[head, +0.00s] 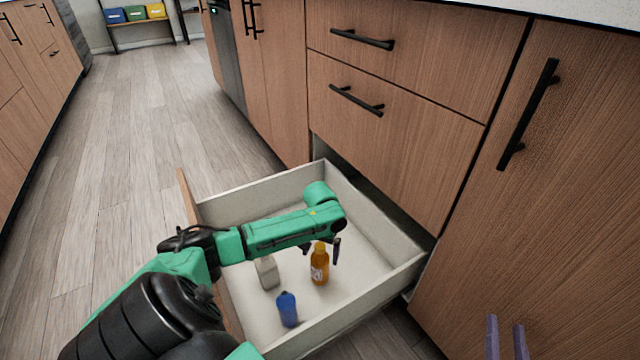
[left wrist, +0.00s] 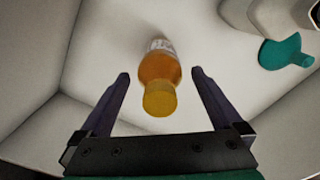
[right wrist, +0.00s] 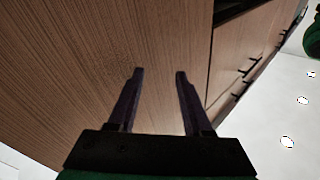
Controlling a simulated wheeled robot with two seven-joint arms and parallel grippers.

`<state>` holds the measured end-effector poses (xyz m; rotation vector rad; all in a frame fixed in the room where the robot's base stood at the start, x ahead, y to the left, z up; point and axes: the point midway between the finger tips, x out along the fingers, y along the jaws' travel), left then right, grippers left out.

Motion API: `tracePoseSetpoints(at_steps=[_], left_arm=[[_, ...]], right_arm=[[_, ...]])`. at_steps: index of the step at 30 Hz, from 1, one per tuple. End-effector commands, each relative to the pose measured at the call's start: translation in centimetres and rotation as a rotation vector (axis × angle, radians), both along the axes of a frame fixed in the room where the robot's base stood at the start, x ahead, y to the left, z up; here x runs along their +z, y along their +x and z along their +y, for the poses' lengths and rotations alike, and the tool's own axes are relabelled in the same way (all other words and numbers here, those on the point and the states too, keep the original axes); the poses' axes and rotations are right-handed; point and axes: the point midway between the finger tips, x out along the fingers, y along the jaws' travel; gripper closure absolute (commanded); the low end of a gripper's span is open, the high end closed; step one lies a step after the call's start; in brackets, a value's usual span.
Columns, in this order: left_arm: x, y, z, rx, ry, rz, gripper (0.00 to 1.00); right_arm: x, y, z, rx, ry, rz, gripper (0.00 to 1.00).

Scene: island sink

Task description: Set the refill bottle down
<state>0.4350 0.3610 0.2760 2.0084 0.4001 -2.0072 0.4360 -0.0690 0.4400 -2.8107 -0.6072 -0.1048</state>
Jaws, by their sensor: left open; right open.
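An amber bottle with a yellow-orange cap (head: 320,268) stands upright on the floor of the open drawer; it seems to be the refill bottle. My left gripper (head: 321,250) is right above it, open, its fingers pointing down. In the left wrist view the bottle (left wrist: 160,70) shows between the spread fingers, with a gap on both sides and no visible contact. My right gripper (head: 505,325) is open and empty, low at the right in front of a cabinet door; its spread fingers also show in the right wrist view (right wrist: 159,72).
The pulled-out drawer (head: 250,182) has pale walls around the bottles. A blue bottle (head: 288,310) and a grey-white bottle (head: 268,273) stand left of the amber one. The drawer floor behind and right of it is clear. Cabinet fronts (head: 400,90) rise beyond the drawer.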

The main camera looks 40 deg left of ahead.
Motion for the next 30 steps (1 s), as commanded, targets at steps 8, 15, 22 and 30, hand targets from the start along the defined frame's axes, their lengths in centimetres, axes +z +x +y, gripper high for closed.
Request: tracePoseSetpoints(at_steps=[8,15,22,30], left_arm=[[1.1,0.0,0.0,0.000,0.000,0.000,0.00],[2.1,0.0,0.0,0.000,-0.001,-0.001,0.00],[3.1,0.0,0.0,0.001,0.000,0.000,0.00],[10.7,0.1,0.0,0.000,-0.001,-0.002,0.00]], right_arm=[[-5.4,-2.6,0.3,0.025,-0.029,0.166,0.50],[-10.3,-6.0,0.6,0.050,-0.049,0.327,0.50],[-14.8,-10.4,0.8,0.079,-0.069,0.491,0.50],[-10.1,-10.5,0.8,0.109,-0.111,0.542,0.50]])
